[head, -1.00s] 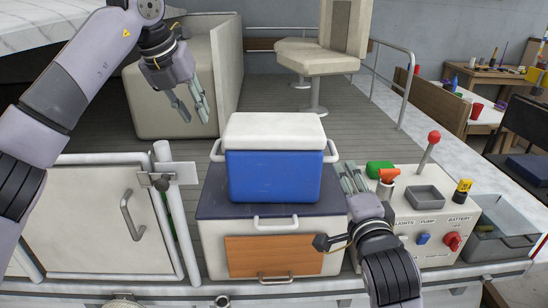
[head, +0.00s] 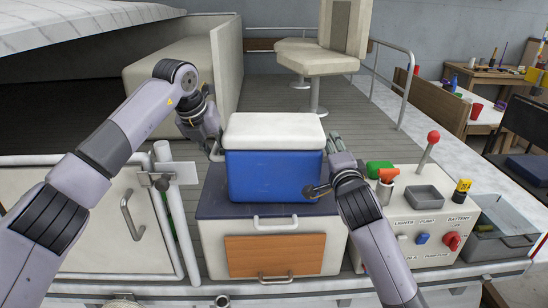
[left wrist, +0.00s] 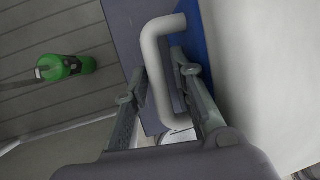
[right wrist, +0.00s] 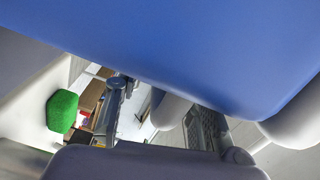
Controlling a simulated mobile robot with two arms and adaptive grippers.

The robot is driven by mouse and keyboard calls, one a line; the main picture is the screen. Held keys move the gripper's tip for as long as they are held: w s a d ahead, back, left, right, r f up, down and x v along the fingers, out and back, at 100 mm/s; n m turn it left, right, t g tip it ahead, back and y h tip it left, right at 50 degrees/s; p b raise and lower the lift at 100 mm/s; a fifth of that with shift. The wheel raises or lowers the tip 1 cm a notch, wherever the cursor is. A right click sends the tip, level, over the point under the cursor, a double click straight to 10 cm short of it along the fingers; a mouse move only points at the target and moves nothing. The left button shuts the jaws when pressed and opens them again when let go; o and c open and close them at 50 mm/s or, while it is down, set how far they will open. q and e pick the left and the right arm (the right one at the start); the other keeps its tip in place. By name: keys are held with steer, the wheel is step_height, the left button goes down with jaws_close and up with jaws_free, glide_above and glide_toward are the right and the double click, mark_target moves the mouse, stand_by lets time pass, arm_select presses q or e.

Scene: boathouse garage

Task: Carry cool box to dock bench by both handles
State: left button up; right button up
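The cool box (head: 274,176), blue with a white lid (head: 274,131), stands upright on a dark-topped cabinet (head: 218,203). My left gripper (head: 215,150) is at its left side. In the left wrist view the white left handle (left wrist: 155,75) lies between the open fingers of the left gripper (left wrist: 157,65). My right gripper (head: 335,145) is at the box's right side and mostly hides that handle in the head view. In the right wrist view the right gripper's fingers (right wrist: 160,105) are apart, with part of a white handle (right wrist: 170,112) between them. I cannot identify the dock bench.
A control panel (head: 405,225) with a red-knobbed lever (head: 433,138) and a green item (head: 379,168) stands close right of my right gripper. A metal post and rail (head: 176,220) stand at the left. A seat (head: 317,55) is behind. A brown wooden bench-like piece (head: 440,105) is further right.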

arm_select(q)
steer(key=shift+c, duration=0.4)
arm_select(e)
steer(key=shift+c, duration=0.3)
arm_select(q)
steer(key=c, duration=0.4)
arm_select(e)
steer(key=c, duration=0.4)
arm_select(q)
jaws_close()
arm_select(e)
jaws_close()
arm_select(q)
steer(key=shift+w+r, duration=0.1)
steer(key=shift+r, duration=0.15)
arm_select(e)
steer(key=shift+r, duration=0.25)
